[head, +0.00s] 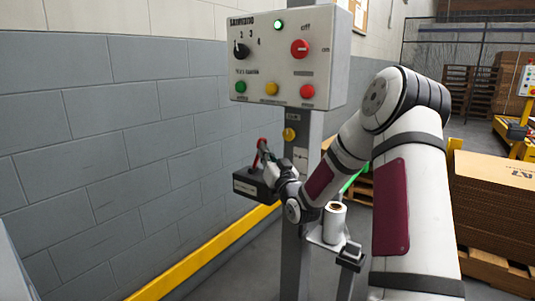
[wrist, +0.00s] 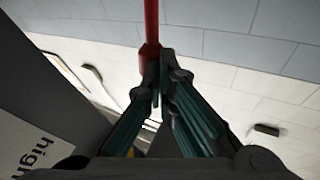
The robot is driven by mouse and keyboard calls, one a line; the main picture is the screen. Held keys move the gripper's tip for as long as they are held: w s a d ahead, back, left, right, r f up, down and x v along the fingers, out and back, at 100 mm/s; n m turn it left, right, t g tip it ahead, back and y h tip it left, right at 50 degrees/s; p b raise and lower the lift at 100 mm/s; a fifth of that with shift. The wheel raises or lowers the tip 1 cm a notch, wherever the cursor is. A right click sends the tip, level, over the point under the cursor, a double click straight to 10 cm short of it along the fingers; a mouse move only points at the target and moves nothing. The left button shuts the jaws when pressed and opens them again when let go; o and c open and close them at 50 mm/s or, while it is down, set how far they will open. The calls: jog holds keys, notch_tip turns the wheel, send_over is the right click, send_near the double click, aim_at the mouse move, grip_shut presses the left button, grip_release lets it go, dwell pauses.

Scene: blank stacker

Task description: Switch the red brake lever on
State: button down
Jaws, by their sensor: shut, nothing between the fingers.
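The red brake lever (head: 262,143) stands up from a dark box (head: 247,186) with a pale label, left of the grey post. In the wrist view the lever is a red rod (wrist: 151,25) running up from the fingertips. My gripper (head: 267,156) is at the lever, above the box. In the wrist view its green-and-black fingers (wrist: 160,62) come together at the tips, shut with nothing between them. The tips are against or very close to the lever's lower visible part; I cannot tell which. The lever's base is partly hidden by my gripper.
A control panel (head: 285,55) with a black dial, red switch and coloured buttons is above on the post (head: 295,255). A white roll (head: 334,222) stands on a small shelf right of it. A yellow rail (head: 205,252) runs along the block wall. Stacked cardboard (head: 492,205) is at right.

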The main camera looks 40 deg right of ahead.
jog(key=shift+w+a+r+n+g+p, duration=0.2)
jog(key=shift+w+r+n+g+p, duration=0.15)
jog(key=shift+r+p, duration=0.3)
jog(key=w+a+n+g+y+p, duration=0.1)
jog(key=w+a+n+g+p, duration=0.1)
jog(key=w+g+p, duration=0.4)
jog(key=shift+w+a+r+n+p, duration=0.25)
jog(key=shift+w+r+n+p, duration=0.2)
jog(key=shift+w+n, duration=0.15)
jog(key=shift+w+a+r, duration=0.1)
jog(key=shift+w, duration=0.05)
